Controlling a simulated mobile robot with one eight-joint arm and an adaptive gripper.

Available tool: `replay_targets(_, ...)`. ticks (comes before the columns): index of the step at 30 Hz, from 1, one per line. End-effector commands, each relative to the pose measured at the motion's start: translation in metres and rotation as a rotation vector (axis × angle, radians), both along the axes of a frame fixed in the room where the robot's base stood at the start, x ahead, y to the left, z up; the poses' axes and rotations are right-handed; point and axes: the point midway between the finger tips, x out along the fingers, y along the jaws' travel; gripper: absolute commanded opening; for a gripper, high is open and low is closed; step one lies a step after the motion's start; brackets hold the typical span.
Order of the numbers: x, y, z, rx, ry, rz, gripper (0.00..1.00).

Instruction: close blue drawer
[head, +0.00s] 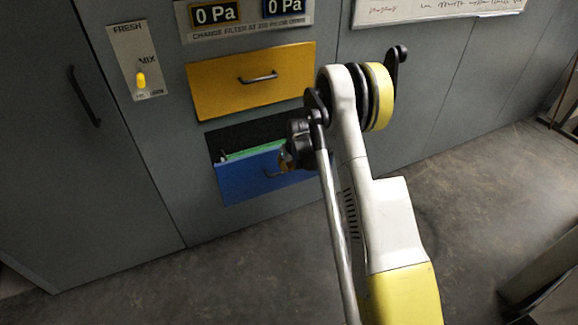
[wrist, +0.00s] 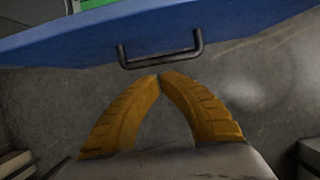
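The blue drawer (head: 243,181) stands pulled out low in the grey cabinet in the head view, with something green inside it. In the wrist view its blue front (wrist: 90,40) runs across the top, with its dark handle (wrist: 160,54) near the middle. My gripper (wrist: 158,80) shows there as two orange fingers whose tips meet, with nothing seen between them. The tips are just below the handle in the picture; I cannot tell whether they touch it. In the head view my arm's end hides the drawer's right side and most of the gripper.
A shut yellow drawer (head: 250,82) with a dark handle is above the blue one. Bare concrete floor (head: 230,280) lies in front of the cabinet.

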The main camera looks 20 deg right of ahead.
Motion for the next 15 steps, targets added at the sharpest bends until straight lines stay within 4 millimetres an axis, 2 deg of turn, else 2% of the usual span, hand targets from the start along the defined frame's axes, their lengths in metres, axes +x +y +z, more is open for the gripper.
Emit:
replay_targets(1,0.005,0.000,-0.015,0.000,0.000,0.001,0.00)
replay_targets(6,0.017,0.000,-0.046,0.000,0.000,0.001,0.00)
replay_targets(9,0.035,0.000,-0.043,0.000,-0.001,0.001,0.00)
replay_targets(15,0.053,0.000,-0.040,0.000,0.000,0.001,0.00)
